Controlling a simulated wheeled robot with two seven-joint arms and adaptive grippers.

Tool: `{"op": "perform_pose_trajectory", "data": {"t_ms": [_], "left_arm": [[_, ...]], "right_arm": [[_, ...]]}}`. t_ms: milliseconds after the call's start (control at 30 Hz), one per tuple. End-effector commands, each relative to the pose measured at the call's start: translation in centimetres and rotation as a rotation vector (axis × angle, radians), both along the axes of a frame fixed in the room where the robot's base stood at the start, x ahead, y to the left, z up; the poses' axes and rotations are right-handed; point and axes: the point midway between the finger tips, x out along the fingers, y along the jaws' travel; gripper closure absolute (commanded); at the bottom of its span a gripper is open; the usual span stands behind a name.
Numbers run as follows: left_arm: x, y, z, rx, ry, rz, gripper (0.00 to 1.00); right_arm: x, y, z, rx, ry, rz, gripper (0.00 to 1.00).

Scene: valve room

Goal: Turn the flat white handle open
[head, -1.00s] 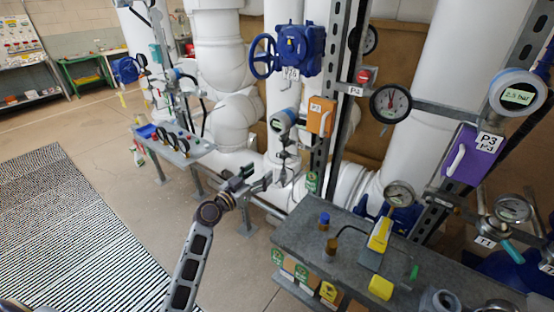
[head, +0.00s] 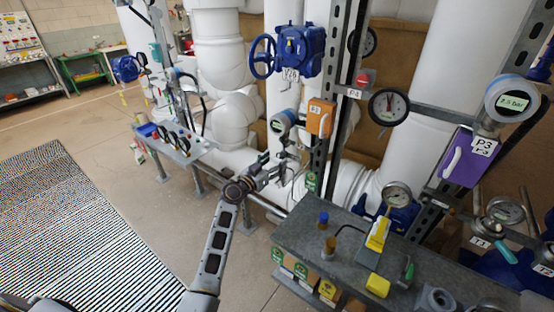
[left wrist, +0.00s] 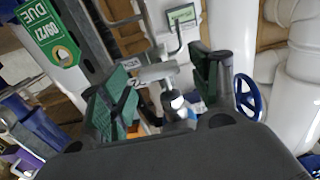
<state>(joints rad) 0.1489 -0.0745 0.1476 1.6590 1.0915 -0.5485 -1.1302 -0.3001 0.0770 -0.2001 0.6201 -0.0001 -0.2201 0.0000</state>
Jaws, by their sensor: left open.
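A flat, pale white-grey handle (left wrist: 157,73) sits on a small metal valve fitting (left wrist: 176,104) in the left wrist view. It lies crosswise between the fingers of my left gripper (left wrist: 163,88). The fingers have green pads and stand apart, with gaps seen on both sides of the fitting. In the head view my left gripper (head: 274,170) is at the thin pipework under the round blue-rimmed display (head: 284,122). There the handle is small and partly hidden by the gripper. My right gripper is not in view.
A grey bench (head: 330,228) with yellow and blue-capped items stands right of my left arm. An orange box (head: 318,118) on a metal upright and a blue handwheel (head: 263,56) are close by. A small gauge table (head: 180,147) stands left. Open floor lies in front.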

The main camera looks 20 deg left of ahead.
Motion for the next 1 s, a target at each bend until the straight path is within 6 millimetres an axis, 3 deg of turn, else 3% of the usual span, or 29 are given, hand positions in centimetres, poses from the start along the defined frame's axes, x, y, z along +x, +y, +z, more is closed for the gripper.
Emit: {"op": "perform_pose_trajectory", "data": {"t_ms": [300,667,1000], "left_arm": [[1.7,-0.6,0.1,0.001,0.0,0.0,0.38],[1.9,-0.7,0.0,0.001,0.0,0.0,0.38],[1.8,-0.7,0.0,0.0,0.0,0.0,0.8]], "right_arm": [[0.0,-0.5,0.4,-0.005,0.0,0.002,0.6],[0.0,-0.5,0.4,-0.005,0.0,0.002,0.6],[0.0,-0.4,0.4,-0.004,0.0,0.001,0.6]]}}
